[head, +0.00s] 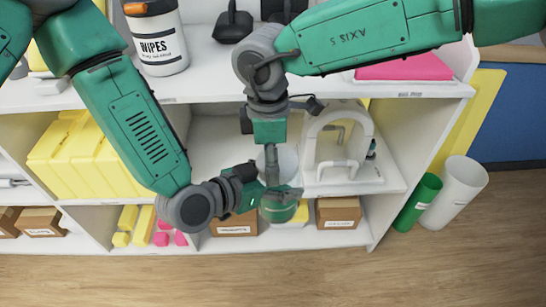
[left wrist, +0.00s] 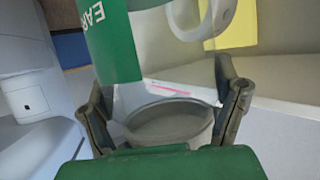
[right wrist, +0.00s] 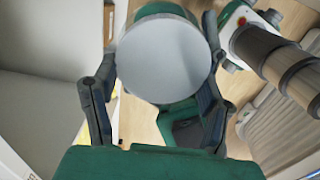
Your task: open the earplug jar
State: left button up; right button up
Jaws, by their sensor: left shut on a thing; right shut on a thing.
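The earplug jar (head: 279,207) is held low in front of the shelf between my two grippers, which hide much of it. In the left wrist view its green band (left wrist: 118,42) shows part of a white label. My left gripper (left wrist: 168,98) is shut on the jar's body from the side, one finger at each side. My right gripper (head: 272,180) points down from above. Whether lid and body touch cannot be told.
The white shelf (head: 420,90) holds a wipes tub (head: 157,40), yellow boxes (head: 85,152), a clear-fronted white device (head: 340,145) and cardboard boxes (head: 338,213). Green (head: 417,203) and white (head: 455,193) cylinders stand on the floor at right. The front floor is clear.

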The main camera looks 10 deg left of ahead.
jog(key=n, duration=0.3)
jog(key=shift+w, duration=0.1)
jog(key=n, duration=0.3)
jog(key=d+n, duration=0.1)
jog(key=n, duration=0.2)
jog(key=shift+s+d+n, duration=0.1)
jog(key=shift+s+n, duration=0.1)
jog(key=shift+n, duration=0.2)
jog(key=n, duration=0.5)
jog(key=shift+d+n, duration=0.3)
jog(key=shift+r+n, duration=0.1)
jog(key=shift+n, duration=0.4)
jog(key=shift+a, duration=0.3)
